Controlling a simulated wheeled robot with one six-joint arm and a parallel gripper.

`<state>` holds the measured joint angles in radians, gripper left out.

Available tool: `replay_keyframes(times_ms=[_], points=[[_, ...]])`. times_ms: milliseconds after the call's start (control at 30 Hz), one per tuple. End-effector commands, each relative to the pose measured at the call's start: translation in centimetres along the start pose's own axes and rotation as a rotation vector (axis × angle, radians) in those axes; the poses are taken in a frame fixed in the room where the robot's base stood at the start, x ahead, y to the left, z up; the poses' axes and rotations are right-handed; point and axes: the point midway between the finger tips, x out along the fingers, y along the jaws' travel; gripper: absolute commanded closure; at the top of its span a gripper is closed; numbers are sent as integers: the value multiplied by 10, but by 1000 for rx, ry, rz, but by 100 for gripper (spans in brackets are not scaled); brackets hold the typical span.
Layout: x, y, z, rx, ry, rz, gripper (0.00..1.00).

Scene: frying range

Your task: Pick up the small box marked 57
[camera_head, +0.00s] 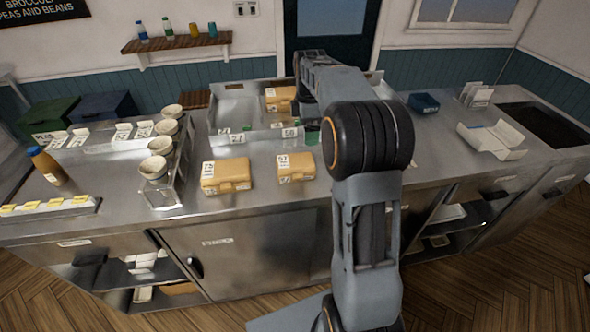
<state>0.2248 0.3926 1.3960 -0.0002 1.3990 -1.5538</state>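The small tan box marked 57 (297,168) sits on the steel counter near its front edge, its lid shut and a white label on its left side. A larger tan box, whose label seems to read 75 (226,178), sits to its left with a gap between them. My arm rises to the right of the small box and bends away over the counter toward the back. The arm's far end is above and behind the small box, apart from it. My gripper's fingers cannot be made out there.
A steel tray (240,137) with number cards stands behind the boxes, with another tan box (281,95) in it. Stacked bowls (154,169) stand on a rack at left. A blue container (424,102) and an open white carton (490,141) are at right. Counter before the small box is clear.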

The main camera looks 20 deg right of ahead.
Motion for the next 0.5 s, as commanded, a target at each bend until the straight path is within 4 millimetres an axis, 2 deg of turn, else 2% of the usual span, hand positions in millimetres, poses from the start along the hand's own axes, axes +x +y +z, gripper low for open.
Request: replay_keyframes(times_ms=[300, 500], points=[[55, 2, 1, -20, 0, -8, 0], [75, 2, 1, -19, 0, -5, 0]])
